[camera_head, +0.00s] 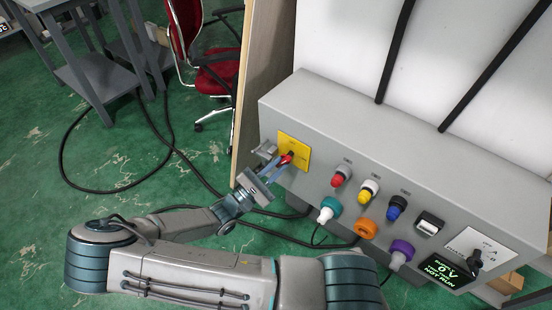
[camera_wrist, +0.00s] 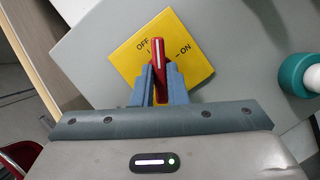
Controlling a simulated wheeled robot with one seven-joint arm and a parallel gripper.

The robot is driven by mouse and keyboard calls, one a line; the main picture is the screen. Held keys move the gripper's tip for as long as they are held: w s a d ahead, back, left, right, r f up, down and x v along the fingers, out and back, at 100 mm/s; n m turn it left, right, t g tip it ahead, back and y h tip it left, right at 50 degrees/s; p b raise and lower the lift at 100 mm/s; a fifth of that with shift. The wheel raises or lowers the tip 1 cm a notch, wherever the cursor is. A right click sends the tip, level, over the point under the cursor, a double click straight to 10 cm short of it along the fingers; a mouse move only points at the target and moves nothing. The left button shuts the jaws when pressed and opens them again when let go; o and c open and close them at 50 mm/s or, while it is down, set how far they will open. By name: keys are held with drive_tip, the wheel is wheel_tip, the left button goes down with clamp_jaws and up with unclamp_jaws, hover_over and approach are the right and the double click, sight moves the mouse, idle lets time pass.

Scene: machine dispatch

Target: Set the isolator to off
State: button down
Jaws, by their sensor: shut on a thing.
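The isolator is a yellow square plate (camera_head: 301,145) with a red handle (camera_head: 287,158) on the left end of the grey control box. The wrist view shows the yellow plate (camera_wrist: 197,66) close up, with OFF printed at its upper corner and ON at its right. The red handle (camera_wrist: 158,50) has a white stripe; its upper end points between the two labels, just right of OFF. My gripper (camera_head: 283,165) is shut on the handle, a blue-grey finger on each side, also in the wrist view (camera_wrist: 159,76).
A wooden panel edge (camera_head: 246,85) stands close left. A red chair (camera_head: 214,72) and floor cables lie behind.

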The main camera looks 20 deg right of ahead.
drive_tip(key=n+t+p, duration=0.1)
drive_tip(key=n, duration=0.1)
drive_tip(key=n+t+p, duration=0.1)
drive_tip(key=n, duration=0.2)
drive_tip(key=shift+s+d+r+t+y+p, duration=0.1)
drive_tip(key=shift+t+y+p, duration=0.2)
drive_tip(key=shift+p, duration=0.05)
drive_tip(key=shift+s+n+t+y+p, duration=0.1)
drive_tip(key=shift+n+t+y+p, duration=0.3)
drive_tip(key=shift+n, duration=0.65)
drive_tip(key=shift+n+t+y+p, duration=0.2)
drive_tip(key=shift+n+t+p, duration=0.4)
drive_tip(key=shift+n, duration=0.45)
drive_tip(key=shift+f+n, duration=0.2)
drive_tip(key=shift+n, duration=0.1)
drive_tip(key=c, duration=1.4)
unclamp_jaws()
drive_tip(key=shift+c, duration=0.2)
drive_tip(key=b+v, duration=0.2)
drive_tip(key=v, duration=1.2)
drive_tip(key=shift+d, duration=0.15)
